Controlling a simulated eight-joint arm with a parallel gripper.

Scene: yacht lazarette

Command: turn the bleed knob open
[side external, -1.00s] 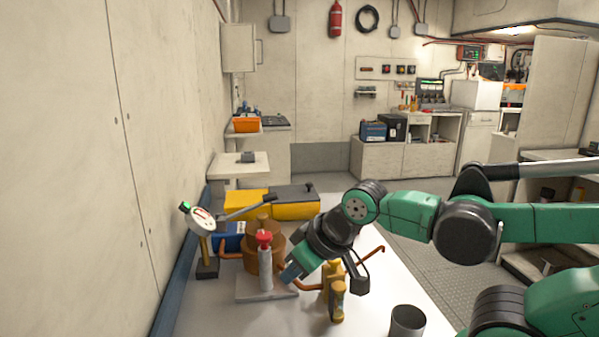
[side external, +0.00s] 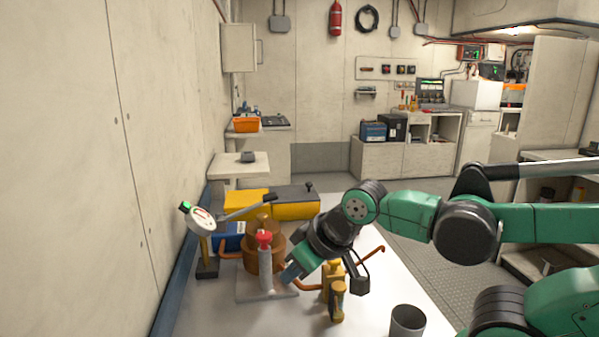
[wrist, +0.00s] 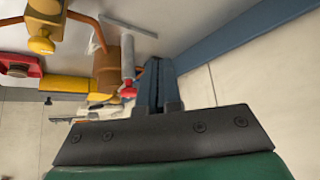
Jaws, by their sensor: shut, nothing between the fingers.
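A red knob (side external: 263,237) sits on top of an upright grey cylinder (side external: 266,270) on a flat grey base plate; no label is readable to confirm it as the bleed knob. My gripper (side external: 287,276) is tilted down, just right of the cylinder and below the knob's height in the side view, and looks shut and empty. In the wrist view the red knob (wrist: 129,92) and the cylinder are just left of my shut fingers (wrist: 158,64). I cannot tell whether the fingers touch the cylinder.
A copper-coloured vessel (side external: 262,254) stands behind the cylinder, with pipes beside it. A brass valve (side external: 335,290) is close right of my gripper. A round dial gauge (side external: 202,221) stands left. A grey cup (side external: 407,320) stands at the front right. The front bench top is mostly clear.

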